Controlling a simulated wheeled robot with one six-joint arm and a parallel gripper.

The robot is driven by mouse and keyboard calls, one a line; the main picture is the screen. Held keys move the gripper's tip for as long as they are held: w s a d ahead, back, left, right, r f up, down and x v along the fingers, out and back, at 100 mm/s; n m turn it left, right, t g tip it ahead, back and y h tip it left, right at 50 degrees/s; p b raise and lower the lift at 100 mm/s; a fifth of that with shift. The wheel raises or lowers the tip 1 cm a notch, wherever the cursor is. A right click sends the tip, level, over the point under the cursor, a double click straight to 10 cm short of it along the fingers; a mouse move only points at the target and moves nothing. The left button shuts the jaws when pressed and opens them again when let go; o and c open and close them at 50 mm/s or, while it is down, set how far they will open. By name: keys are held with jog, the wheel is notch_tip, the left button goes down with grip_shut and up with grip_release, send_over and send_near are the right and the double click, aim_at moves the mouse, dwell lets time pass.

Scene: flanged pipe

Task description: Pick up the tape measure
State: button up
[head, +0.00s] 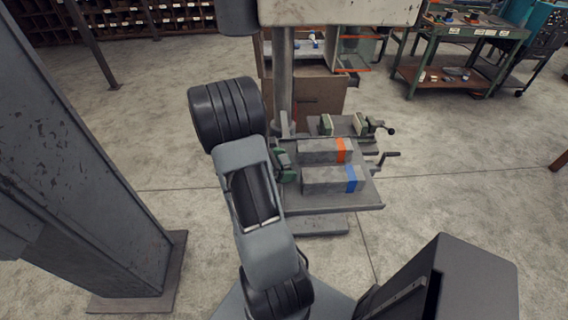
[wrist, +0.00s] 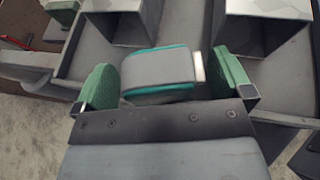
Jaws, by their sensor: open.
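The tape measure (wrist: 160,70) is a grey body with teal edges and a pale metal piece at its right end. In the wrist view it lies between the two green finger pads of my gripper (wrist: 166,78). The gripper is open, with a gap to the left pad; the right pad is close to the pale end, and I cannot tell if they touch. In the head view my gripper (head: 283,166) is at the left edge of the machine table, and I cannot make out the tape measure there.
The grey machine table (head: 330,200) carries a block with an orange band (head: 325,151) and one with a blue band (head: 330,180), both close to the right of my gripper. A vise (head: 345,125) stands behind. A thick column (head: 285,75) rises behind the gripper. A steel post (head: 85,170) stands left.

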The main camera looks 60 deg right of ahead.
aim_at(285, 157)
jog(key=shift+c, duration=0.5)
jog(key=c, duration=1.1)
jog(key=shift+c, duration=0.2)
jog(key=shift+r, duration=0.15)
jog(key=shift+r, duration=0.3)
notch_tip(285, 157, up, 2)
jog(key=shift+r, duration=0.1)
jog(key=s+a+r+b, duration=0.3)
jog(key=s+a+r, duration=0.6)
jog(key=s+r, duration=0.1)
jog(key=shift+s, duration=0.35)
